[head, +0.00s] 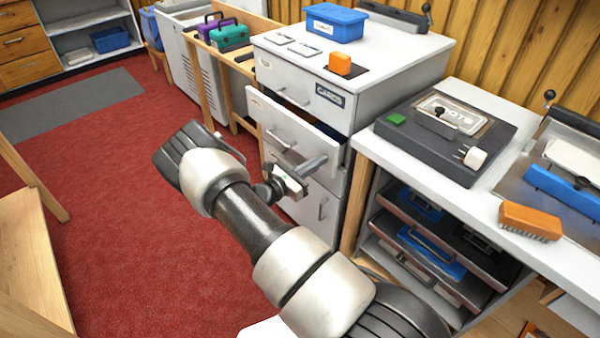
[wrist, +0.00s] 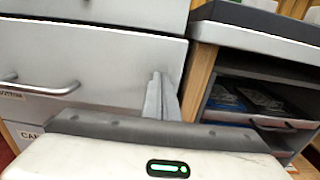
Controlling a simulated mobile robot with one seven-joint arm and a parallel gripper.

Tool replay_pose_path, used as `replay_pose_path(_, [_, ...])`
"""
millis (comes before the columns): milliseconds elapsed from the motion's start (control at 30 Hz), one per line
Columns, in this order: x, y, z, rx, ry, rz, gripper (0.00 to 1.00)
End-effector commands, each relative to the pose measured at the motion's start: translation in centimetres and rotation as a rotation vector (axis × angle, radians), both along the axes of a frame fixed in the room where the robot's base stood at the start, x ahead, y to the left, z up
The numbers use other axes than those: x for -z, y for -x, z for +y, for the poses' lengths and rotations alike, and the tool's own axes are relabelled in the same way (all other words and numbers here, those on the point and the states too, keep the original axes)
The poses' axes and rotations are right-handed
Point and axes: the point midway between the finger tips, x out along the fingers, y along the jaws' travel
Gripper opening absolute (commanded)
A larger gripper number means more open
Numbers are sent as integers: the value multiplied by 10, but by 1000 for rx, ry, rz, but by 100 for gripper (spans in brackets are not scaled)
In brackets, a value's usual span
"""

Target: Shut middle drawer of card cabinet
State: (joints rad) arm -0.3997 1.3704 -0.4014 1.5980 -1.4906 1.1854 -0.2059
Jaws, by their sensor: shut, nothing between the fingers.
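The card cabinet (head: 385,85) is a white-grey cabinet with a CARDS label, left of the bench. Its middle drawer (head: 318,130) stands partly pulled out, with a dark gap and some blue showing behind its front at the right. The drawer front (wrist: 100,55) fills much of the wrist view, with its bar handle (wrist: 40,88) at the left. My gripper (head: 312,165) is shut and empty at the right part of this front, away from the handle. Its fingers (wrist: 158,90) point at the front; whether they touch it I cannot tell.
The top drawer (head: 300,92) looks shut. A blue bin (head: 335,22) and an orange block (head: 340,64) sit on the cabinet. To the right, a bench holds a dark press (head: 440,135) above shelved trays (head: 430,250). Red carpet (head: 110,220) is open at the left.

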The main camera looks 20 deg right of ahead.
Motion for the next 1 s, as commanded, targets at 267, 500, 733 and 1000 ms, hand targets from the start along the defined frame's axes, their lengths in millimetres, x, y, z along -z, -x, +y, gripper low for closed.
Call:
replay_pose_path(267, [1,-9,-44,1,2,-1,0])
replay_pose_path(500, [0,-13,-58,-1,1,0,0])
replay_pose_path(733, [-1,-14,-62,-1,3,-2,0])
replay_pose_path(1000, [-2,-14,-62,-1,3,-2,0])
